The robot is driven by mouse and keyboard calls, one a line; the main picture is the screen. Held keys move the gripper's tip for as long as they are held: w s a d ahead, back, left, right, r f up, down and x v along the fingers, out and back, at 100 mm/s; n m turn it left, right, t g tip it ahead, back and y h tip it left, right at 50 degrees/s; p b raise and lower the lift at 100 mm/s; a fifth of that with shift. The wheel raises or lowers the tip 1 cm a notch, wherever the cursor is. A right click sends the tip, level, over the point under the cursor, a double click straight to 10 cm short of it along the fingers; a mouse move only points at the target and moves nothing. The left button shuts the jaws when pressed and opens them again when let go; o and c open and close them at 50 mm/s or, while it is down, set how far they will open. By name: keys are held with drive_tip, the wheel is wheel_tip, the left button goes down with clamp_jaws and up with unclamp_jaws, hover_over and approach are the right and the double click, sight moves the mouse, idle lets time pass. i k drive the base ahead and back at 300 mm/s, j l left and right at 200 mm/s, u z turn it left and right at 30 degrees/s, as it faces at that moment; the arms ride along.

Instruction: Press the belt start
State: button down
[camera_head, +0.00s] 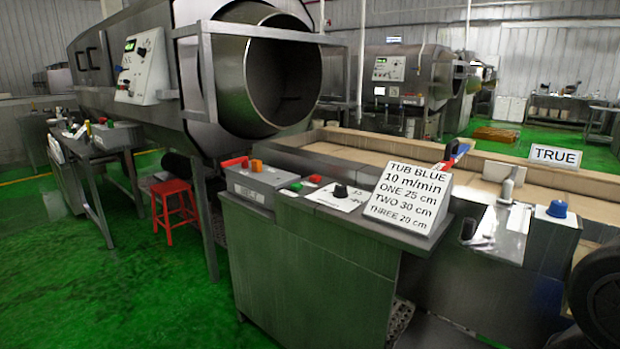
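A steel control cabinet (312,262) stands in the middle foreground. Its top panel (322,203) carries a green button (296,187), a red button (315,179) and a black knob (340,190). The green button is nearest the panel's left end. Labels beside these controls are too small to read, so I cannot tell which one is the belt start. A tan belt surface (375,160) runs in a trough behind the cabinet.
A white sign (408,197) reading "TUB BLUE 10 m/min" stands right of the knob. A grey box (248,185) with an orange button adjoins on the left. A blue dome button (557,208) is at right. A red stool (174,207) stands on open green floor.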

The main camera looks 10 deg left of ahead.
sight(296, 186)
drive_tip(key=i+j, duration=0.2)
drive_tip(key=j, duration=0.2)
drive_tip(key=i+j, duration=0.15)
drive_tip(key=j, duration=0.25)
drive_tip(key=i+j+z, duration=0.1)
drive_tip(key=j, duration=0.25)
drive_tip(key=i+j, duration=0.25)
drive_tip(key=j, duration=0.2)
drive_tip(key=i+j, duration=0.2)
drive_tip(key=j, duration=0.2)
drive_tip(key=i+j+z, duration=0.1)
drive_tip(key=j, duration=0.3)
drive_tip(key=i+j, duration=0.2)
drive_tip(key=j, duration=0.2)
drive_tip(key=i+j+z, duration=0.1)
drive_tip(key=j, duration=0.3)
drive_tip(key=i, duration=0.05)
